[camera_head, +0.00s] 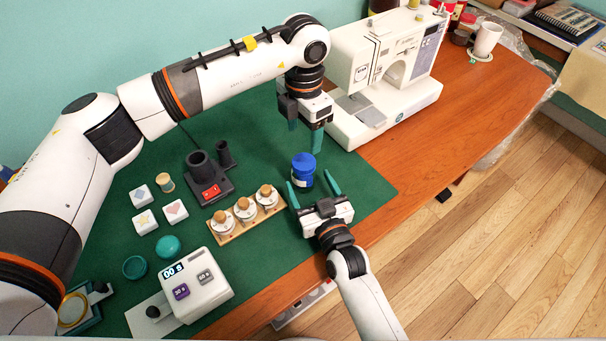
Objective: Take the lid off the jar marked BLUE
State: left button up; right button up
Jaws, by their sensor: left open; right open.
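A small blue jar with a blue lid (303,162) stands upright on the green mat (365,190). Its lid is on, and I cannot read any marking on it. My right gripper (309,178) is open at the jar's near side, with one teal finger to each side of it; I cannot tell whether they touch it. My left gripper (304,140) is open and empty, pointing down above and behind the jar. Three small pale jars with cork-like tops stand in a wooden rack (248,226) to the left; their labels are too small to read.
A sewing machine (385,60) stands behind at the right. A dark device with two cylinders (208,180), a white timer box (200,290), white cubes (145,222) and a teal round piece (168,246) lie left.

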aim_at(308, 181)
jog(key=shift+x, duration=2.25)
